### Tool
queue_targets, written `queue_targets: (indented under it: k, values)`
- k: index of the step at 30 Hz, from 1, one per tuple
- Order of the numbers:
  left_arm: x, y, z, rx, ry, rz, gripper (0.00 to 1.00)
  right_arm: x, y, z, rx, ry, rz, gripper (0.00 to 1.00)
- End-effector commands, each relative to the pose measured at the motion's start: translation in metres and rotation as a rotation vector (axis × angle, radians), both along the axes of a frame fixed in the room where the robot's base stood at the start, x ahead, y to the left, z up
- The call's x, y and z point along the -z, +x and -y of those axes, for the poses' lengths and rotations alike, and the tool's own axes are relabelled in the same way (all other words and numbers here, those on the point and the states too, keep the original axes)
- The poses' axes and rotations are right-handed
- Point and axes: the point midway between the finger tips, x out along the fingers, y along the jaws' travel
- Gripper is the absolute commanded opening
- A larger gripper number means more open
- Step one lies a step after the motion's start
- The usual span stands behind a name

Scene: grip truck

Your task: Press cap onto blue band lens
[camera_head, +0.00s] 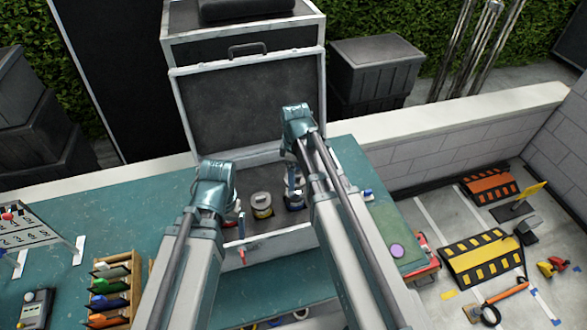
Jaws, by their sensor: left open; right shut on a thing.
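The blue band lens (294,205) stands in the open case, at the right of the lenses. My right gripper (292,188) is directly over it, pointing down, shut on what appears to be the cap. The cap is mostly hidden by the fingers, and I cannot tell whether it touches the lens. My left gripper (229,218) is open at the left side of the case, beside a red-banded lens partly hidden behind it. A yellow-banded lens (262,206) stands between the grippers.
The case's raised lid (250,105) stands behind the lenses. The teal table (125,225) has free room at left. A wooden rack (118,290) of coloured-handled items stands front left. A green mat (390,235) with a purple disc (397,251) lies at right.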

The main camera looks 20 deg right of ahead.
Motion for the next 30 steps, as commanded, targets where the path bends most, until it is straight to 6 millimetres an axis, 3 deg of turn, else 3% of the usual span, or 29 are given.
queue_targets:
  k: [8,24,30]
  values:
    - [0.009,0.000,0.000,-0.001,0.000,0.000,0.89,0.009,0.000,0.000,0.000,0.000,0.000,0.37]
    - [0.053,0.000,0.000,0.002,0.001,0.001,0.89,0.053,0.000,0.000,0.000,0.000,0.000,0.37]
    - [0.057,0.000,0.000,0.004,0.001,0.001,0.89,0.057,0.000,0.000,0.000,0.000,0.000,0.37]
